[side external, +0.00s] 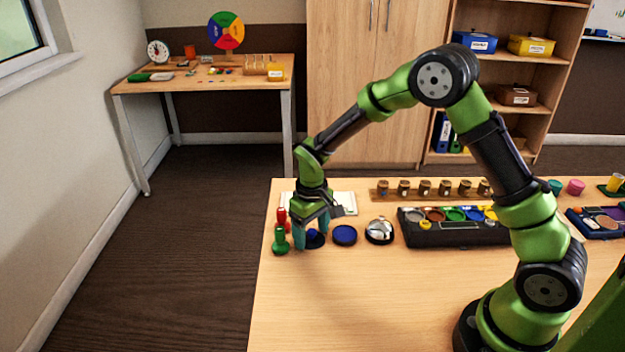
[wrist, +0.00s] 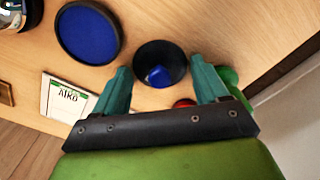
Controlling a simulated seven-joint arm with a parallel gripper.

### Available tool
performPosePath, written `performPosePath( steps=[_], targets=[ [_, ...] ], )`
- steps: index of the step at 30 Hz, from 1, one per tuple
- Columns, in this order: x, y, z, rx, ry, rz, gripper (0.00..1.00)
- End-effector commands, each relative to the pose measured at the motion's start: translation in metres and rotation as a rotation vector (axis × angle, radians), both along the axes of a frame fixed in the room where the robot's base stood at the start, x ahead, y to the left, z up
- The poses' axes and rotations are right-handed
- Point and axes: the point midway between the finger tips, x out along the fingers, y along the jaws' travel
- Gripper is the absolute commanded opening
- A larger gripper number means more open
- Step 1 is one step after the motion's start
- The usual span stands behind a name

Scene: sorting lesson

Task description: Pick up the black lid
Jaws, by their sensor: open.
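I cannot tell whether a finger touches the lid. The fingers partly hide the lid in the side view.
A blue disc with a dark rim (side external: 345,235) lies right of the lid, then a silver dome (side external: 379,231). Green (side external: 280,242) and red (side external: 282,218) pieces stand close on the left. A white card (side external: 345,201) lies behind. A black paint-style tray (side external: 455,238) is farther right.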

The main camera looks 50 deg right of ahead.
Motion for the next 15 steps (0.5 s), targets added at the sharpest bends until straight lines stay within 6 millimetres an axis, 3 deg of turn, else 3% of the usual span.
performPosePath(
  steps=[3, 15],
  targets=[
    [-0.0001, 0.0, 0.0002, 0.0, 0.0, 0.0, 0.7],
    [-0.0007, -0.0001, -0.0004, 0.0, 0.002, 0.0, 0.09]
  ],
)
